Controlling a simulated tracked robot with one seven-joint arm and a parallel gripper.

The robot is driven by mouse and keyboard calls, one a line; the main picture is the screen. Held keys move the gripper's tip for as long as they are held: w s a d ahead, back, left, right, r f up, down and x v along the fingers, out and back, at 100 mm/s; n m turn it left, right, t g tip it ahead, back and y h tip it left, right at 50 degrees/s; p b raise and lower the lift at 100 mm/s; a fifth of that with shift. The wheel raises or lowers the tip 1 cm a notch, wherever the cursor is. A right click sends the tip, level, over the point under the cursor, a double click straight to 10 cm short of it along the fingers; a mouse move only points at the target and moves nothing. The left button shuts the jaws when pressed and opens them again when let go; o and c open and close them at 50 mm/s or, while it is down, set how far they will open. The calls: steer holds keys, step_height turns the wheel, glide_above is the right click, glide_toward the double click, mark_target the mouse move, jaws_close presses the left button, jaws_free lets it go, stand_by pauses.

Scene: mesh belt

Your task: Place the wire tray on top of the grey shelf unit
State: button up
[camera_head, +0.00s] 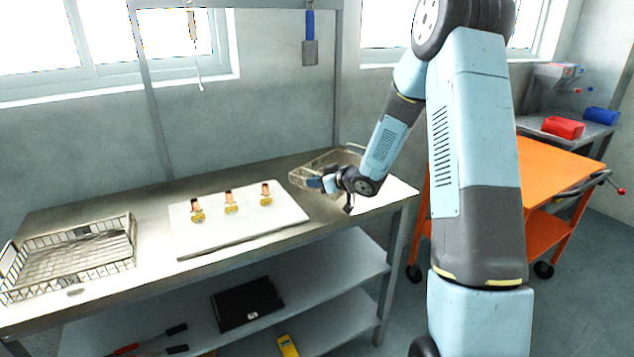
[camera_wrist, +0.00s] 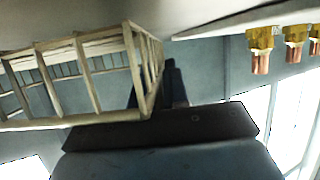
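One wire tray (camera_head: 328,166) is on the right end of the metal workbench, partly hidden behind my gripper and arm. A second wire tray (camera_head: 75,262) sits at the bench's left end. My gripper (camera_head: 320,184) is low at the front left side of the right tray. In the wrist view, a wire tray (camera_wrist: 80,75) fills the left side, its corner overlapping my dark fingers (camera_wrist: 155,88). I cannot tell whether the fingers touch or grip its rim. A grey shelf-like stand (camera_head: 590,136) is at the far right; I cannot tell whether it is the shelf unit named.
A white board (camera_head: 240,238) with several brass-and-copper fittings (camera_head: 231,203) lies mid-bench. A black case (camera_head: 246,303) is on the shelf below. An orange cart (camera_head: 560,165) stands right of my arm. Red (camera_head: 563,127) and blue (camera_head: 601,115) bins sit on the far stand.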

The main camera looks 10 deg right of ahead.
steer(key=o, duration=0.4)
steer(key=shift+s+f, duration=0.3)
steer(key=shift+f, duration=0.4)
steer(key=shift+w+r, duration=0.2)
steer(key=shift+r, duration=0.3)
steer(key=s+d+r+m+h, duration=0.3)
steer(key=s+d+r+h, duration=0.25)
steer(key=s+r, duration=0.4)
steer(key=s+d+r+m+h, duration=0.2)
steer(key=s+d+r+h, duration=0.3)
steer(key=s+d+r, duration=0.4)
steer(key=s+a+r+m+g, duration=0.1)
steer(key=s+a, duration=0.1)
steer(key=s, duration=0.6)
steer(key=s+a+r+m+g+y, duration=0.1)
steer(key=s+a+g, duration=0.1)
steer(key=s, duration=0.6)
steer(key=s+a+r+m+g+y, duration=0.1)
steer(key=s+a+r+g, duration=0.1)
steer(key=s, duration=0.6)
steer(key=shift+s+a, duration=0.25)
steer(key=shift+a, duration=0.3)
